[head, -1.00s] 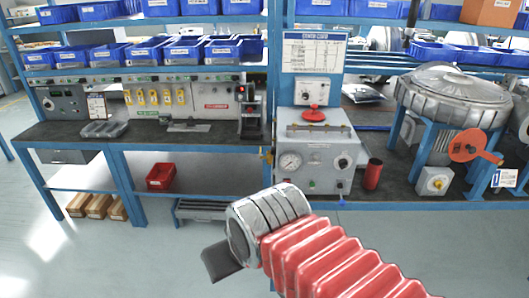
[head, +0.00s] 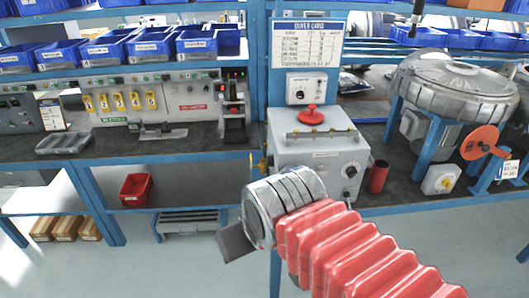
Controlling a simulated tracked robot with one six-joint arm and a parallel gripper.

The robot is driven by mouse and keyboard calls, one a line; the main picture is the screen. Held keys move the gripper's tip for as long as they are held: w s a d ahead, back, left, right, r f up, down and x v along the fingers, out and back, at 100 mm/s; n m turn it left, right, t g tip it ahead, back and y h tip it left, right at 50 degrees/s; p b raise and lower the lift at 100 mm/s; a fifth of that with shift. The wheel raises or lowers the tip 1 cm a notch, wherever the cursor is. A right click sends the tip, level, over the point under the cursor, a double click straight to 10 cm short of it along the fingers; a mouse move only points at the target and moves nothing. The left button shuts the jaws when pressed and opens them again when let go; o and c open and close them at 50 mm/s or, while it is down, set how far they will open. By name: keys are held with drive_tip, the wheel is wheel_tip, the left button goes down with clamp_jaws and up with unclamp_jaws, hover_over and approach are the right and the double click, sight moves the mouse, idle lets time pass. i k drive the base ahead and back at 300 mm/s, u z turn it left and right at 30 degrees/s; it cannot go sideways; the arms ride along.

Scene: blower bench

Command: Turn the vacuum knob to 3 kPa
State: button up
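A grey test box (head: 318,150) with a red knob (head: 311,115) on its lid stands on the bench, centre right. Its front carries a black knob (head: 351,171) near the right edge and another small dark control below it. A white plate (head: 306,88) with a small dark knob is mounted on the blue panel above. The labels are too small to read, so I cannot tell which is the vacuum knob. My gripper (head: 236,243) is in front of and below the bench edge, left of the box, apart from all knobs. Its fingers are not clearly visible. My arm hides the lower left of the box front.
A red cylinder (head: 378,177) stands right of the box. A chart (head: 308,44) hangs above. The floor before the bench is clear.

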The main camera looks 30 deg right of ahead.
sight(270, 159)
drive_tip(key=u, duration=0.1)
drive_tip(key=i, duration=0.7)
drive_tip(key=u, duration=0.85)
drive_tip(key=i, duration=0.4)
drive_tip(key=u, duration=0.25)
